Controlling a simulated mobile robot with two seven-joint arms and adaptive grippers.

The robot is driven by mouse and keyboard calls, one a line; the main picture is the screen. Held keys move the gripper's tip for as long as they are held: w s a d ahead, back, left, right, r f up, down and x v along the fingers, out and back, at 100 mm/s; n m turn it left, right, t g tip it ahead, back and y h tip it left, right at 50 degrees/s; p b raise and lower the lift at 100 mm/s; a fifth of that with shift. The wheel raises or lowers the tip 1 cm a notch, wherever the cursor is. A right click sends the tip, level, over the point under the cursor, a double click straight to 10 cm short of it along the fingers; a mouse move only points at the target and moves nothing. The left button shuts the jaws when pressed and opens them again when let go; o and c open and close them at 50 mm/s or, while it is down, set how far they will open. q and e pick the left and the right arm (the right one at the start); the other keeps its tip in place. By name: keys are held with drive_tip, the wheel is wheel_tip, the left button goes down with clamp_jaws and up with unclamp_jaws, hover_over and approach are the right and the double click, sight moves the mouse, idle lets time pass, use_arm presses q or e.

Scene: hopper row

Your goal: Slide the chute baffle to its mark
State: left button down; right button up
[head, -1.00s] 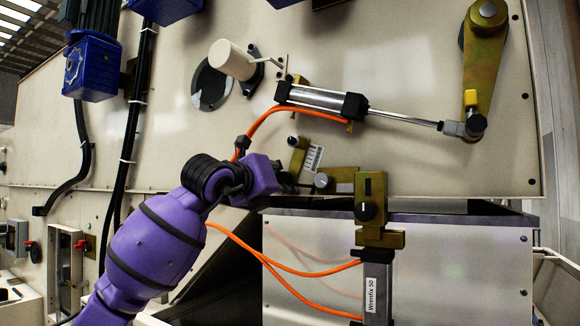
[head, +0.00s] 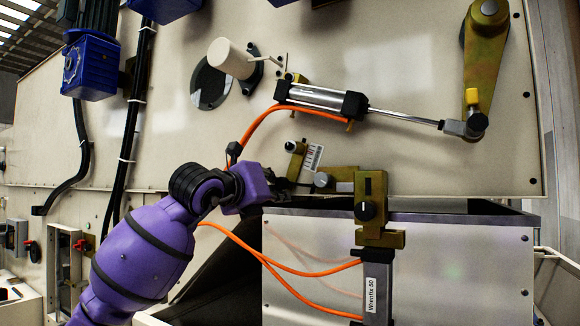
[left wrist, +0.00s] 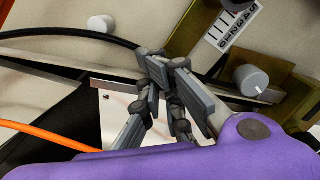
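A brass-coloured bracket with a tilted white scale label (head: 313,157) sits on the cream panel above the chute. A round grey knob (head: 322,180) is beside the label; the left wrist view shows the knob (left wrist: 251,79) and the numbered scale (left wrist: 229,27) close up. I cannot tell which part is the baffle. My left gripper (head: 284,185) is just left of the knob, apart from it. In the left wrist view its fingers (left wrist: 167,62) come close together at the tips, in front of a grey metal edge. Whether they touch it is unclear. My right gripper is out of view.
A brass block with a black knob (head: 365,210) stands right of the bracket, above a grey cylinder (head: 378,290). Orange hoses (head: 300,268) hang near my left arm. A silver cylinder (head: 320,97) and its rod cross above. A cream stub (head: 230,58) projects at upper left.

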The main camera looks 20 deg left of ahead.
use_arm(q)
drive_tip(key=s, duration=0.4)
drive_tip(key=s+r, duration=0.1)
drive_tip(key=s, duration=0.1)
drive_tip(key=shift+s+d, duration=0.1)
drive_tip(key=shift+d, duration=0.1)
drive_tip(key=shift+s+a+f, duration=0.25)
drive_tip(key=shift+a, duration=0.05)
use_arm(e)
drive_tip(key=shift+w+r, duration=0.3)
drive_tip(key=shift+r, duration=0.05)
